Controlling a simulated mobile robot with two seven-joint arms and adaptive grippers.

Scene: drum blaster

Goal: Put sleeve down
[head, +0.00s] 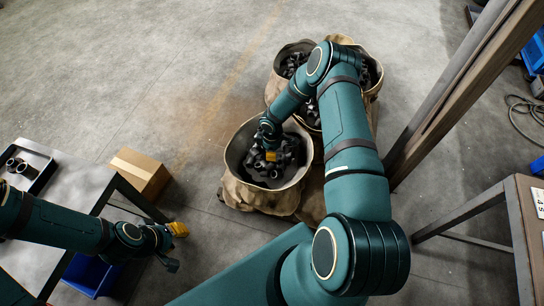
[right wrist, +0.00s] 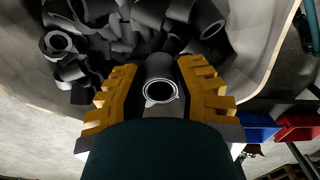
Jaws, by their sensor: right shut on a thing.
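A dark grey sleeve (right wrist: 160,70) stands between the two yellow fingers of my right gripper (right wrist: 159,84) in the right wrist view, its round open end facing the camera. The gripper is shut on it.
A table (head: 90,190) with a black tray (head: 40,163) of sleeves is at left, beside a cardboard box (head: 140,172) and a blue bin (head: 90,275). A post (head: 450,90) stands at right.

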